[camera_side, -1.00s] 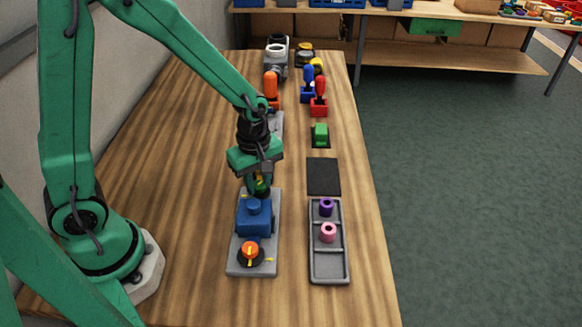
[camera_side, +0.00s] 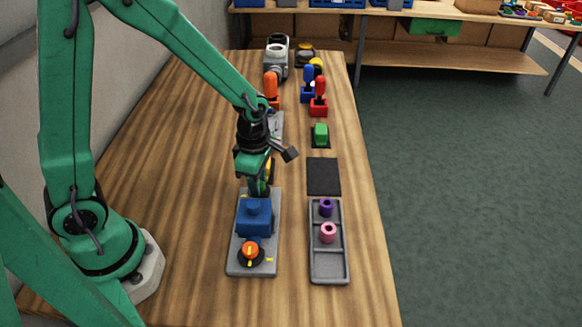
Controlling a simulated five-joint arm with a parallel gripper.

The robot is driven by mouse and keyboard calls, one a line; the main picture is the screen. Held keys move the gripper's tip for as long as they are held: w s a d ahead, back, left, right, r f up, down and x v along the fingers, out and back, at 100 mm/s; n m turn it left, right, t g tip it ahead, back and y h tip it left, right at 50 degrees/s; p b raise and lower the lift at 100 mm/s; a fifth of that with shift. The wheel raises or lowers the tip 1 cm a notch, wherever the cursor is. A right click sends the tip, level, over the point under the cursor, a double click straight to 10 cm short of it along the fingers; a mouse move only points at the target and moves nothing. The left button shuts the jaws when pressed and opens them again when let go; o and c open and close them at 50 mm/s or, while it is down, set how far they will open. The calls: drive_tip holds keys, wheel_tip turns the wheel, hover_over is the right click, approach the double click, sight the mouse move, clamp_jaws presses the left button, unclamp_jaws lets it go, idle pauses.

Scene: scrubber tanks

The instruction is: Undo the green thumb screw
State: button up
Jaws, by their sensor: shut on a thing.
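My gripper (camera_side: 259,186) points down at the far end of a grey base plate (camera_side: 236,265). It is shut on the green thumb screw there. The screw is almost wholly hidden by the jaws and the blue block, so its height in its seat cannot be told. The blue block (camera_side: 254,219) with a round top sits on the plate just nearer than the gripper. An orange knob (camera_side: 250,250) on a black disc with yellow marks is at the plate's near end.
A grey tray (camera_side: 329,272) to the right holds a purple ring (camera_side: 326,206) and a pink ring (camera_side: 328,231); its near compartment is empty. A black mat (camera_side: 323,176) lies beyond it. A green block (camera_side: 320,133), red handle (camera_side: 319,92) and orange handle (camera_side: 271,88) stand farther back.

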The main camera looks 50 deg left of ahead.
drive_tip(key=shift+s+f, duration=0.1)
idle(0.3)
drive_tip(key=o, duration=1)
drive_tip(key=shift+r, duration=3.95)
